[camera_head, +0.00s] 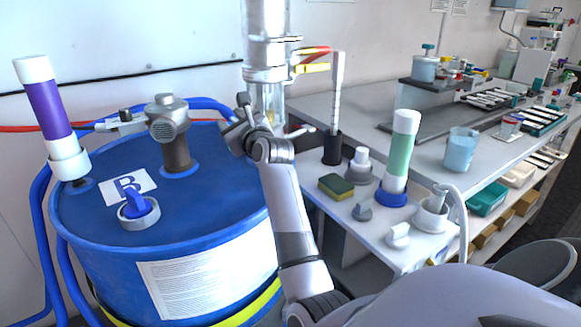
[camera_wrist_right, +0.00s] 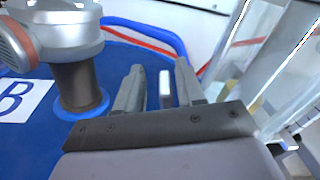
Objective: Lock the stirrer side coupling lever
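A blue drum (camera_head: 215,225) marked B stands at the left. A grey stirrer head (camera_head: 170,122) sits on a dark post on its lid; it also shows at the left of the right wrist view (camera_wrist_right: 62,40). A pale fitting (camera_head: 122,122) on the stirrer's left joins it to a hose. My right gripper (camera_head: 240,108) is over the drum's right side, right of the stirrer. In the right wrist view it is open (camera_wrist_right: 160,80). A small pale upright piece (camera_wrist_right: 165,88) shows between the fingers; I cannot tell whether it is the coupling lever. My left gripper is not in view.
A clear vertical cylinder (camera_head: 265,90) stands close behind my right gripper. A purple-banded tube (camera_head: 48,105) and a blue cap (camera_head: 138,207) are on the lid. The bench at right holds a green tube (camera_head: 400,150), a sponge (camera_head: 336,187) and a beaker (camera_head: 460,150).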

